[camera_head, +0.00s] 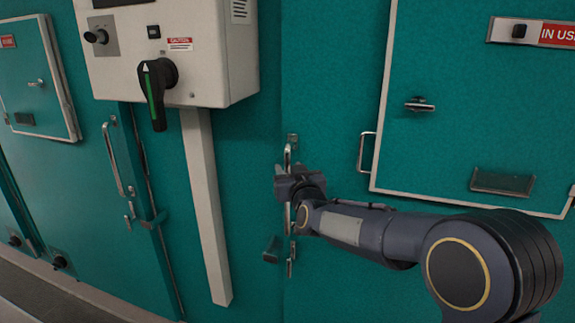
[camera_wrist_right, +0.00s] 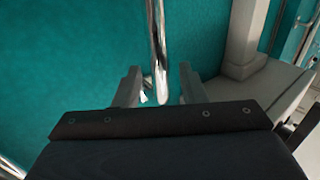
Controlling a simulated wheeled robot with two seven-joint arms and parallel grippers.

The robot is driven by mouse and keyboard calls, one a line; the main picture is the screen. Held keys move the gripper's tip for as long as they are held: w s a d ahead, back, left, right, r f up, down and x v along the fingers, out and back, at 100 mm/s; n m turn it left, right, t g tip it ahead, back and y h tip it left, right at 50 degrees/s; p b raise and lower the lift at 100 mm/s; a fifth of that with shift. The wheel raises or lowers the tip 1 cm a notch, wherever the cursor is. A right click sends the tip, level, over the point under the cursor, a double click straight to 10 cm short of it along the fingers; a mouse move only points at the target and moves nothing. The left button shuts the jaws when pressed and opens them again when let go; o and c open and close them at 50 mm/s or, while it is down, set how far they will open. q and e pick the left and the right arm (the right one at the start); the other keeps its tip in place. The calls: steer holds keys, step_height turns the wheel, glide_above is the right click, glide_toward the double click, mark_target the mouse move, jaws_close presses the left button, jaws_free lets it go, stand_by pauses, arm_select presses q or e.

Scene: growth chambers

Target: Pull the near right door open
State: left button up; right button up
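The near right door (camera_head: 335,120) is a large teal panel on the right of the head view, and it looks closed. Its upright metal bar handle (camera_head: 288,155) is near the door's left edge, partly hidden behind my right gripper (camera_head: 287,172). In the right wrist view the handle (camera_wrist_right: 157,45) runs down between the two open fingers of my right gripper (camera_wrist_right: 160,85), closer to the left finger. A gap shows between the bar and the right finger. I cannot tell whether the left finger touches the bar. My left gripper is in neither view.
A white control box (camera_head: 165,50) with a black rotary switch hangs left of the handle, above a pale vertical post (camera_head: 205,200). A framed hatch (camera_head: 450,130) with its own side handle (camera_head: 366,152) is on the right. Another teal door (camera_head: 85,180) stands at left.

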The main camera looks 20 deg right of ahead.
mark_target(289, 168)
steer(key=shift+w, duration=1.5)
jaws_close()
steer(key=shift+f, duration=0.1)
